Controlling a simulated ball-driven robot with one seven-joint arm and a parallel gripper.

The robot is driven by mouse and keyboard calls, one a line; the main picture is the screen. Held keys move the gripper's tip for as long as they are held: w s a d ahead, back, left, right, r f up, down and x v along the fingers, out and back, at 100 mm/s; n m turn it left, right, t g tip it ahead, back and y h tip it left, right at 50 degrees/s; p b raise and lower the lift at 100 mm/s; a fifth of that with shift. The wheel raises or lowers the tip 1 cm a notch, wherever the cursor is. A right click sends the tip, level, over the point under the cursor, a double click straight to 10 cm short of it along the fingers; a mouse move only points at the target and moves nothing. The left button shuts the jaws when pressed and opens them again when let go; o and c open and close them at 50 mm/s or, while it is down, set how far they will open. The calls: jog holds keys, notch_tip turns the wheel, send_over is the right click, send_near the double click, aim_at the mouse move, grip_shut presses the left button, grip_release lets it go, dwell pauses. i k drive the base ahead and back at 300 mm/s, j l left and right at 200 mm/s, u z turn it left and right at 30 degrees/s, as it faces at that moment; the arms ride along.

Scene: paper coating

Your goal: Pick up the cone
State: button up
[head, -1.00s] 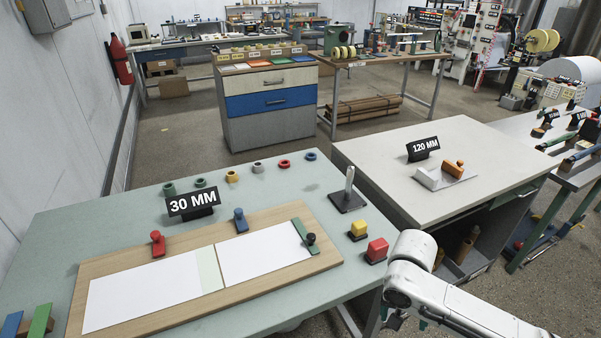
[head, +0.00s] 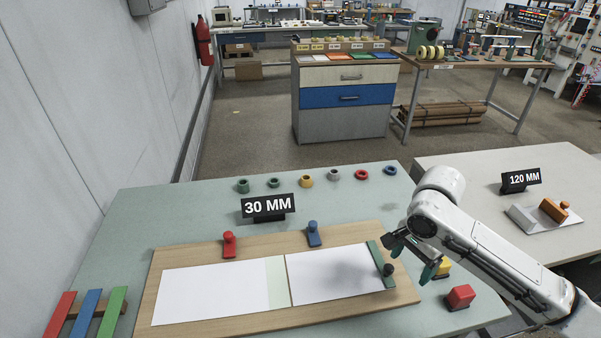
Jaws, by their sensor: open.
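My gripper (head: 413,257) is in the head view, above the right end of the wooden board (head: 230,317), near the green bar with a black knob (head: 382,266). Its dark jaws are apart, and nothing shows between them. I cannot make out a cone for certain. A pale upright peg on a dark base stood at the right rear of the green table in the earlier view. My arm now covers that area, so the peg is hidden.
White sheets (head: 335,272) lie on the board with a red clamp (head: 229,246) and a blue clamp (head: 314,235). Several rings (head: 306,181) line the back of the green table (head: 150,215). A 120 MM table (head: 470,168) stands right.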

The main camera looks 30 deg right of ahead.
aim_at(306, 182)
jog(key=i, duration=1.65)
